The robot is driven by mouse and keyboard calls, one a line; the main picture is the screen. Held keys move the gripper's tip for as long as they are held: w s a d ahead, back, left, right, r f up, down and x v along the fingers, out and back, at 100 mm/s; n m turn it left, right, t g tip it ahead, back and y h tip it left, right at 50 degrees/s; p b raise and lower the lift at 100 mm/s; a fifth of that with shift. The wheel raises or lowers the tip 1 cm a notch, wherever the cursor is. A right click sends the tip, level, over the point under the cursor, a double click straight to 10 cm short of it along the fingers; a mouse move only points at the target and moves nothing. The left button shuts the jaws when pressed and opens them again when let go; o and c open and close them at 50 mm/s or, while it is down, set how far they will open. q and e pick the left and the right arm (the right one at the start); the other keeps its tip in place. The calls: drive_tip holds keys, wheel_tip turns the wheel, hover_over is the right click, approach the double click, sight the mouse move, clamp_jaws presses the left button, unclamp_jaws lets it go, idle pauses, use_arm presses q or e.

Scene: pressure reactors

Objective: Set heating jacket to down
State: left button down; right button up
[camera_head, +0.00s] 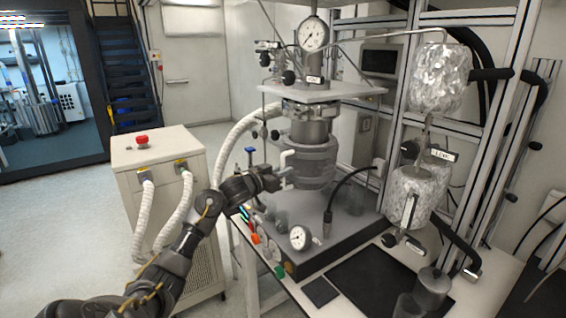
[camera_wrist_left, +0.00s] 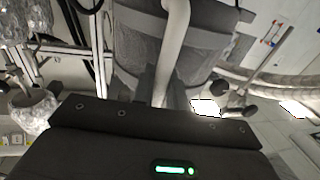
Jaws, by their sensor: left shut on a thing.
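The heating jacket (camera_head: 316,165) is a grey cylinder around the lower part of the reactor, under the white plate and above the dark base. A pale handle (camera_head: 286,158) stands on its left side. My left gripper (camera_head: 279,180) reaches in from the left and is shut on this handle. In the left wrist view the handle (camera_wrist_left: 174,45) runs down between the fingers, with the grey jacket (camera_wrist_left: 137,47) behind it. The fingertips are small and partly hidden in the head view. My right gripper is not in view.
Foil-wrapped vessels (camera_head: 440,80) hang on the frame at right. A white cabinet (camera_head: 160,160) with hoses and a red button stands at left. A white plate (camera_head: 322,91) is above the jacket.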

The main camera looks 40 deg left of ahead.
use_arm(q)
wheel_tip(320, 180, down, 7)
drive_tip(key=shift+d+f+b, duration=0.1)
drive_tip(key=shift+f+b, duration=0.1)
drive_tip(key=shift+b, duration=0.9)
drive_tip(key=c, duration=1.6)
unclamp_jaws()
drive_tip(key=shift+f, duration=0.1)
drive_tip(key=shift+o, duration=0.6)
drive_tip(key=shift+s+r, duration=0.1)
drive_tip(key=shift+r, duration=0.1)
drive_tip(key=s+a+b, duration=0.1)
drive_tip(key=s+b, duration=0.1)
drive_tip(key=s, duration=0.8)
drive_tip(key=shift+s+a+b, duration=0.2)
drive_tip(key=shift+s+b, duration=0.1)
drive_tip(key=shift+s, duration=0.05)
